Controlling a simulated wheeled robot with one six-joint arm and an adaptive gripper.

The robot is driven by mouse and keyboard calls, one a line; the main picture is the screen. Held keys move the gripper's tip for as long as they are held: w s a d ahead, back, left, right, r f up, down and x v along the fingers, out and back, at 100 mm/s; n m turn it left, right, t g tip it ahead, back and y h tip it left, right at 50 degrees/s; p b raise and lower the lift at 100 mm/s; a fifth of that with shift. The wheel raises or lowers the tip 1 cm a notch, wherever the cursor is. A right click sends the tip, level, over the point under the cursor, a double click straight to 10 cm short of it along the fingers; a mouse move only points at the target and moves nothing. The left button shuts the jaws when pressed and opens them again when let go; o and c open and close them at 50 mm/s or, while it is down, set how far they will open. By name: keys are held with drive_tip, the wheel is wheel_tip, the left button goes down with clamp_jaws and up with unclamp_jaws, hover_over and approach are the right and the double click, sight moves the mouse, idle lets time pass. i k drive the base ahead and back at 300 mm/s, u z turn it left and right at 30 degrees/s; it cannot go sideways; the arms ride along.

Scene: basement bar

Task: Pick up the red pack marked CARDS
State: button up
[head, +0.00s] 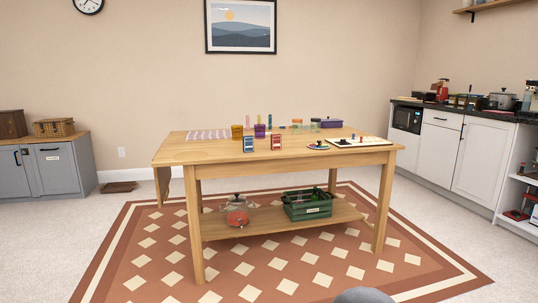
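A small red pack (277,143) stands upright near the front edge of the wooden table (220,153), at the middle. It has pale areas on its face; its lettering is too small to read. A similar blue pack (248,144) stands just to its left, with a small gap between them. The table is some distance ahead of me. My gripper is not in view.
Several small coloured items stand behind the packs. A white board (358,142) and a round dish (318,146) lie to the right. Patterned rug (150,255) surrounds the table; floor is clear.

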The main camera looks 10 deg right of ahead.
sight(276, 140)
drive_tip(key=z, duration=1.05)
drive_tip(key=i, duration=0.65)
drive_tip(key=u, duration=0.55)
drive_tip(key=i, duration=0.65)
drive_tip(key=u, duration=0.5)
